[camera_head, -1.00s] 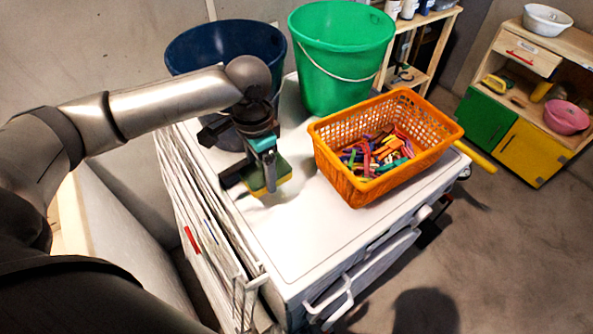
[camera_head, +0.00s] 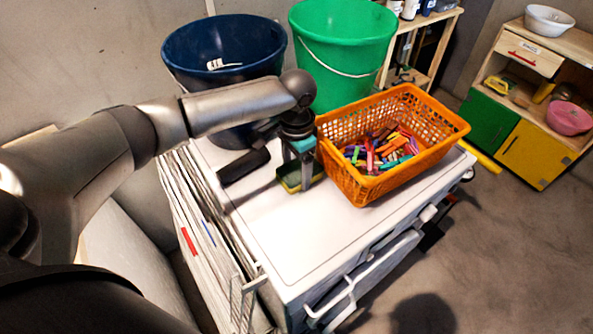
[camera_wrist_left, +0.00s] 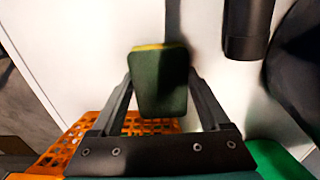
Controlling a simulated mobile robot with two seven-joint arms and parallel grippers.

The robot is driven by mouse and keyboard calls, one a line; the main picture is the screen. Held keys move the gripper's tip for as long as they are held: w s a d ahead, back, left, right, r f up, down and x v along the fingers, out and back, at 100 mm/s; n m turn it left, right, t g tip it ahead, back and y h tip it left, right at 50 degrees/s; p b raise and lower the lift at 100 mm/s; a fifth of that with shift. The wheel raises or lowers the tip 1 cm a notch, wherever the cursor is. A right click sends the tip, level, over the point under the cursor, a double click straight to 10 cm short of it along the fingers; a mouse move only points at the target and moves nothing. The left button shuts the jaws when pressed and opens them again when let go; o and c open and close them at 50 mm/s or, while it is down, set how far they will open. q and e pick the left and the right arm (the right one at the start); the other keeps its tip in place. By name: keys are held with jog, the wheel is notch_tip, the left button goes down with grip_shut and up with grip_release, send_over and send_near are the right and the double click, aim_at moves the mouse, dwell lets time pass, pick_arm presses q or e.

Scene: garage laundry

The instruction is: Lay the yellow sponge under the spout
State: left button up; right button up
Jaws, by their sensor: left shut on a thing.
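My left gripper (camera_head: 304,184) is shut on the sponge (camera_head: 290,181), which has a dark green side and a yellow side. In the left wrist view the sponge (camera_wrist_left: 158,88) sits between the two fingers, its yellow edge at the top. The sponge is over the white top, close to the left side of the orange basket; I cannot tell whether it touches the top. A black cylinder (camera_head: 244,165), probably the spout, sticks out below the dark blue bucket (camera_head: 190,52), left of the sponge. It also shows in the left wrist view (camera_wrist_left: 248,30), apart from the sponge.
The orange basket (camera_head: 402,180) with several coloured pegs stands right of my gripper. A green bucket (camera_head: 345,30) stands behind it. The white top (camera_head: 285,245) is bare in front of the black cylinder. A shelf unit (camera_head: 535,95) stands far right.

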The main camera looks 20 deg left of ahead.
pick_arm(q)
jog(key=shift+f, duration=0.1)
jog(key=o, duration=1.2)
jog(key=shift+c, duration=0.2)
